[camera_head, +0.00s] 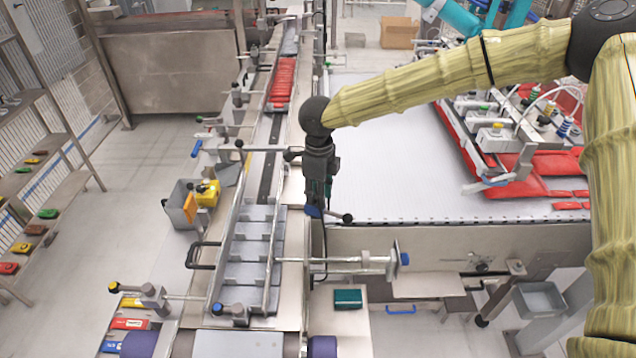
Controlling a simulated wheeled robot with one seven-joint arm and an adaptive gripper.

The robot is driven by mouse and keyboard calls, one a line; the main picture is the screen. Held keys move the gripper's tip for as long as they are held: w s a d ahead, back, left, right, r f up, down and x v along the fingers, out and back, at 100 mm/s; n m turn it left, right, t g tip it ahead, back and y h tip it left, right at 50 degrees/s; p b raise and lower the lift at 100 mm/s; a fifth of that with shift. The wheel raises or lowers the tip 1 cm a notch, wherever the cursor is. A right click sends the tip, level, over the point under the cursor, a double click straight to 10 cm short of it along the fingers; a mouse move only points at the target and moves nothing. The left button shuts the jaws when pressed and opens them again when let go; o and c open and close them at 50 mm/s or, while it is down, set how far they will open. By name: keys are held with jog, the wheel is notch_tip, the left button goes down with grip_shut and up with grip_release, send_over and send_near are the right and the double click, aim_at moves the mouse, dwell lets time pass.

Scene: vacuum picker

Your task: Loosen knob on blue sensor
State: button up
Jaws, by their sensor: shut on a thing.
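My gripper (319,190) hangs pointing down at the right side of the conveyor. Its fingers are closed at a small blue part (313,211), which looks like the blue sensor. The sensor's knob is hidden between or behind the fingers, and the exact contact is too small to make out. A dark round-ended knob on a short rod (347,218) sticks out to the right just below the fingertips.
The conveyor (250,245) with metal slats runs beside my gripper, with red packs (282,82) farther up. A white perforated table (420,150) lies to the right. A rod with a blue-ended clamp (395,260) crosses below. A green box (348,298) sits near the front.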

jog(key=n+p, duration=0.2)
jog(key=n, duration=0.2)
jog(key=shift+r+n, duration=0.1)
jog(key=shift+n, duration=0.2)
jog(key=shift+n+p, duration=0.35)
jog(key=shift+n, duration=2.15)
jog(key=o, duration=1)
jog(key=shift+o, duration=0.2)
notch_tip(320, 180, up, 12)
